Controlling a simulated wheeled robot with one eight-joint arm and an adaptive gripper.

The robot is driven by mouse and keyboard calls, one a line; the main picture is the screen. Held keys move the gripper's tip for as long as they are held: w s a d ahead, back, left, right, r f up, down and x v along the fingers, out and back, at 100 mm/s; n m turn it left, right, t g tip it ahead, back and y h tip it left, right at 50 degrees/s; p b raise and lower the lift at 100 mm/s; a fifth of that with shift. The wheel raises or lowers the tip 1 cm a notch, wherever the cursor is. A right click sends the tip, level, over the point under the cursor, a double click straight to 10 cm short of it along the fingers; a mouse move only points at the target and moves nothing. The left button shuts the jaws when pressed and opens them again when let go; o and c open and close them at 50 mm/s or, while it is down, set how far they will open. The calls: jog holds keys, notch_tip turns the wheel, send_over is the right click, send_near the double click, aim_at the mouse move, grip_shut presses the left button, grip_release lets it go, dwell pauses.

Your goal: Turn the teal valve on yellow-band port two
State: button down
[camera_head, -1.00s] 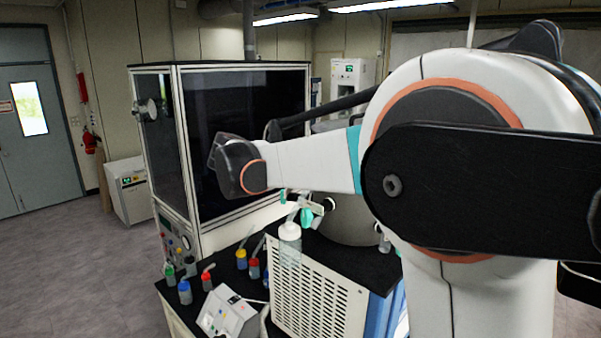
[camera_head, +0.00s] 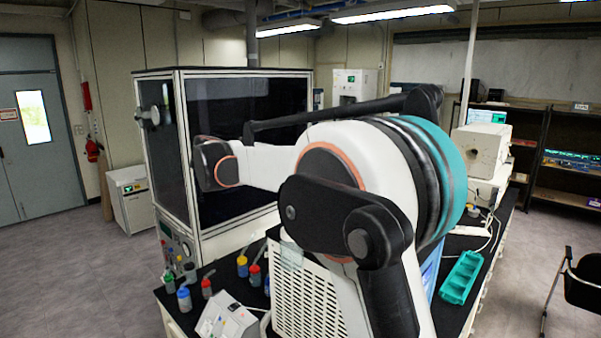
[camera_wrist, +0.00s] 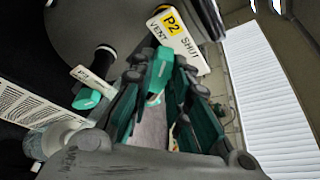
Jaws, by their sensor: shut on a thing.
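The teal valve (camera_wrist: 158,72) sits between the fingertips of my gripper (camera_wrist: 160,80) in the wrist view, and the fingers are shut on it. Beside it is a white plate (camera_wrist: 180,40) with a yellow P2 band and the words VENT and SHUT. A second teal valve (camera_wrist: 88,98) with its own white plate (camera_wrist: 92,80) is at the left, clear of my fingers. The dark round drum top (camera_wrist: 110,25) lies behind. In the head view my arm hides my gripper and the valves.
A clear flask (camera_wrist: 62,135) stands close at the left of my gripper, near a white vented panel (camera_wrist: 25,112). Several coloured-cap bottles (camera_head: 184,298) stand on the black bench at the front left. A glass-fronted cabinet (camera_head: 165,140) stands behind. A teal tray (camera_head: 461,277) lies on the right.

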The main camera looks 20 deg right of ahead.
jog(key=shift+w+a+f+n+g+h+b, duration=0.1)
jog(key=shift+n+g+h+b, duration=0.15)
jog(key=shift+n, duration=0.35)
jog(key=shift+w+n+g+h+b, duration=0.15)
jog(key=shift+n+h+b, duration=0.15)
jog(key=shift+n, duration=0.3)
jog(key=shift+s, duration=0.1)
jog(key=c, duration=1.5)
grip_release()
jog(key=a, duration=0.4)
jog(key=a+r, duration=0.1)
jog(key=a, duration=0.3)
jog(key=a+r, duration=0.1)
jog(key=a, duration=0.2)
jog(key=shift+s+a+r, duration=0.1)
jog(key=shift+s+a, duration=0.15)
jog(key=shift+a, duration=0.15)
